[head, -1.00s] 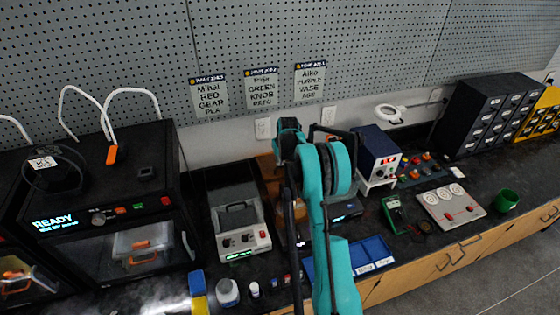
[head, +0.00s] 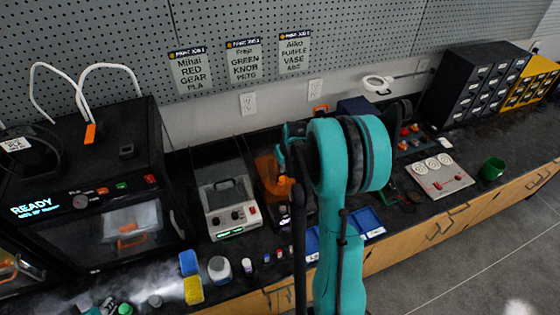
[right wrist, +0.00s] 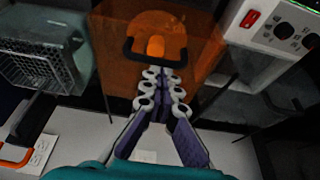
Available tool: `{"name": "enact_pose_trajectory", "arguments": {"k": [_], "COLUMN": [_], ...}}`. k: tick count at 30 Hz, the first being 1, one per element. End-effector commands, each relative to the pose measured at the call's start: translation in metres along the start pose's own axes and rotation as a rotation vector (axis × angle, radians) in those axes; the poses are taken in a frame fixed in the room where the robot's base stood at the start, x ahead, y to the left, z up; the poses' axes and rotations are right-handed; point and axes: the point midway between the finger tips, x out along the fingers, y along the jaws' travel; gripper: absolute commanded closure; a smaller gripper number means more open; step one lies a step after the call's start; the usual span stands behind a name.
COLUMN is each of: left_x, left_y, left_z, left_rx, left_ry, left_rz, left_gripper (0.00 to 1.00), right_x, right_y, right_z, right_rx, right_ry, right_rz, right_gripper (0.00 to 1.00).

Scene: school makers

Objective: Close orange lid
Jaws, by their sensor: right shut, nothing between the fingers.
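The orange lid (head: 266,172) is a see-through orange panel on a dark box on the bench, right of the grey power unit. My right arm hides part of it in the head view. In the right wrist view the orange lid (right wrist: 115,55) fills the top middle, with a black handle (right wrist: 130,57) and an orange knob-like piece. I cannot tell how far the lid stands open. My right gripper (right wrist: 163,76) is shut and empty, its tips close to the handle; contact is unclear. My left gripper is not clearly seen.
The grey power unit (head: 227,207) stands close left of the lid, and a black printer (head: 85,175) farther left. Small bottles (head: 219,268) and a blue tray (head: 370,222) lie in front. The pegboard wall (head: 290,80) is behind.

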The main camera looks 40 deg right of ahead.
Motion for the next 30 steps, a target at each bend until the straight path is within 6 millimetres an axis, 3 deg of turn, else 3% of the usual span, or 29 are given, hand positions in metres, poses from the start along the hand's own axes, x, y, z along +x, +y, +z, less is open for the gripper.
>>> {"name": "enact_pose_trajectory", "arguments": {"k": [17, 20, 30], "left_x": [0.0, 0.0, 0.0], "left_y": [0.0, 0.0, 0.0], "left_z": [0.0, 0.0, 0.0], "left_rx": [0.0, 0.0, 0.0], "left_ry": [0.0, 0.0, 0.0], "left_rz": [0.0, 0.0, 0.0], "left_gripper": [0.71, 0.71, 0.71], "right_x": [-0.006, -0.019, -0.09], "right_y": [0.0, 0.0, 0.0], "right_z": [0.006, 0.006, 0.003], "right_rx": [0.0, 0.0, 0.0], "right_ry": [-0.007, -0.007, 0.0], "right_rz": [0.0, 0.0, 0.001], "right_gripper": [1.0, 1.0, 1.0]}}
